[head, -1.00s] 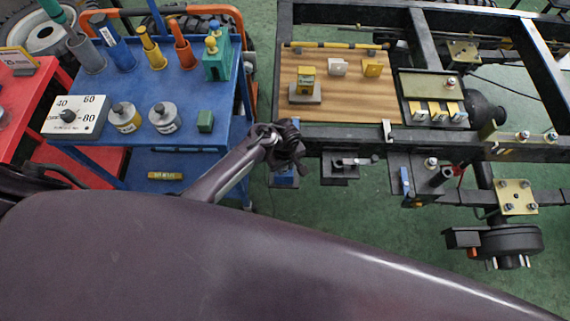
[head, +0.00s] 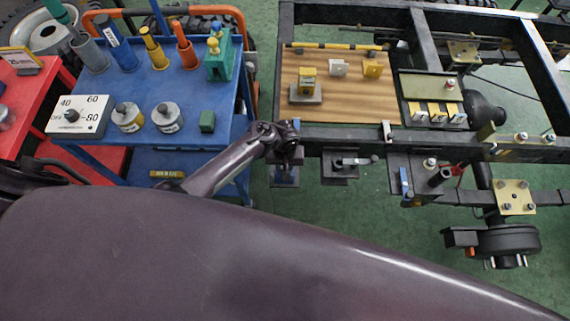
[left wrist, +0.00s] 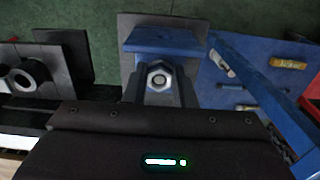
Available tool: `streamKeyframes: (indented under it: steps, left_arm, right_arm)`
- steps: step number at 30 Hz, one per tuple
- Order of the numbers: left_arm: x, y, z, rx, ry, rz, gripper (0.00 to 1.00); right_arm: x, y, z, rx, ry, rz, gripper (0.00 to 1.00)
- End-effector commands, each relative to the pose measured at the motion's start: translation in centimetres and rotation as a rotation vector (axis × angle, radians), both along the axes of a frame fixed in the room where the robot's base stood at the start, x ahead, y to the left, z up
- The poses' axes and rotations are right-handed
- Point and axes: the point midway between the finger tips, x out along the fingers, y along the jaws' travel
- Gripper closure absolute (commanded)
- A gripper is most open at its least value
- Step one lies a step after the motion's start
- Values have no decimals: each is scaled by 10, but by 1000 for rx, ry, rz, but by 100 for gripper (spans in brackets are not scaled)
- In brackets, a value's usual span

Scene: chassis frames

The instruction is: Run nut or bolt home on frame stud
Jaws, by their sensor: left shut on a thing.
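My left gripper (head: 287,158) hangs at the near frame rail, over a blue bracket (head: 285,173) on a dark plate. In the left wrist view the gripper (left wrist: 160,85) is shut on a small hex fastener (left wrist: 159,77); I cannot tell whether it is a nut or a bolt head. The blue bracket (left wrist: 165,38) lies just beyond the fingertips in that view. A stud at this spot is hidden, and I cannot tell whether the fastener touches anything. My right gripper is not in view.
The black chassis frame (head: 345,133) carries a wooden board (head: 340,103) with small blocks. Beside the gripper is a dark bracket with a pin (head: 352,162). A blue tool cart (head: 185,90) stands left, with a dial box (head: 78,116). Green floor shows in front of the rail.

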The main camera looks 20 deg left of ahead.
Motion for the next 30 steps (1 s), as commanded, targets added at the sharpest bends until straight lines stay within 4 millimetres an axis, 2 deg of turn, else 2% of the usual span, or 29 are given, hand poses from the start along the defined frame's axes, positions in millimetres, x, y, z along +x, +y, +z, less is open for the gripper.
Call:
streamKeyframes:
  steps: [5,12,23,30]
  left_arm:
    - [1,2,2,2,-2,-90,99]
    - [1,4,1,2,-2,-476,99]
    - [2,5,1,2,-3,-541,99]
    - [4,8,0,4,-3,-936,99]
  right_arm:
    - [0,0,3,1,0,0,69]
    - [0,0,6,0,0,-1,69]
    - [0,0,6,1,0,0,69]
    - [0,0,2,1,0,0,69]
